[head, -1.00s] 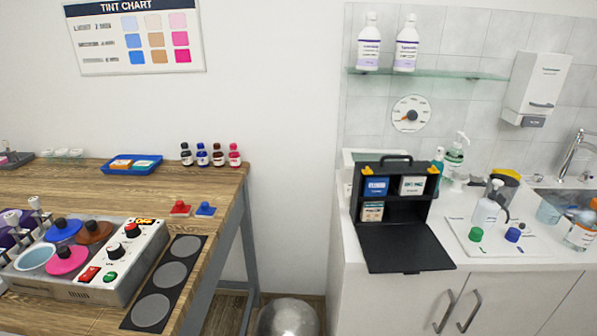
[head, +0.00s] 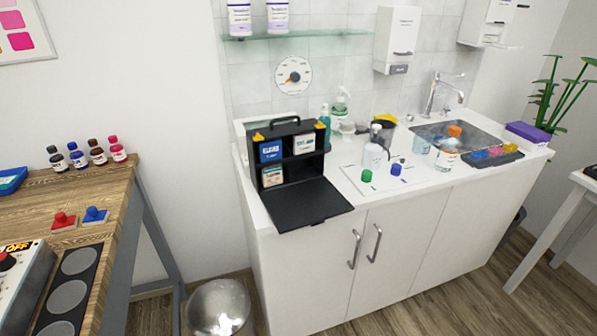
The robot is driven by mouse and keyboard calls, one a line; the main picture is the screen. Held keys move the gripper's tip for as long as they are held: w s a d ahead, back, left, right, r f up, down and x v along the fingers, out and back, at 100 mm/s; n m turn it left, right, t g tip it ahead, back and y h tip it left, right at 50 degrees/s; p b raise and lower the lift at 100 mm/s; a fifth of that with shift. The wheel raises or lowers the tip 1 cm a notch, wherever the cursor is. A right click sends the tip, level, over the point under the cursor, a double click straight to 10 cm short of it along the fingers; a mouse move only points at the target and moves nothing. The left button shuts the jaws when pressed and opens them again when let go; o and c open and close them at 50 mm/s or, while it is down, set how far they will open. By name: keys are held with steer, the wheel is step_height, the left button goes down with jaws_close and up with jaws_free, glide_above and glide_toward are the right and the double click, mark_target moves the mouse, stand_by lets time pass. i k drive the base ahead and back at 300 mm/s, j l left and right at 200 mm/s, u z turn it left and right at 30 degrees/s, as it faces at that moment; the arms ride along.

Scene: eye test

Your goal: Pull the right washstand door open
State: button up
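The white washstand (head: 290,290) stands against the tiled wall in the middle and right of the head view. Its right door (head: 400,255) is shut, with a curved metal handle (head: 375,243) near its left edge. The left door (head: 325,275) is also shut, with its handle (head: 355,249) near its right edge. The two handles sit side by side at the middle seam. My gripper is not in view.
A black open case (head: 300,190) lies on the counter's left end, its flap reaching the front edge. Bottles, a sink (head: 460,130) and a tray stand farther right. A metal bin (head: 218,308) stands left of the washstand. The floor before the doors is clear.

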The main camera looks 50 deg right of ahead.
mark_target(397, 236)
steer(key=l+z, duration=0.4)
steer(key=k+l+z, duration=0.1)
steer(key=z, duration=0.25)
steer(key=l+z, duration=0.4)
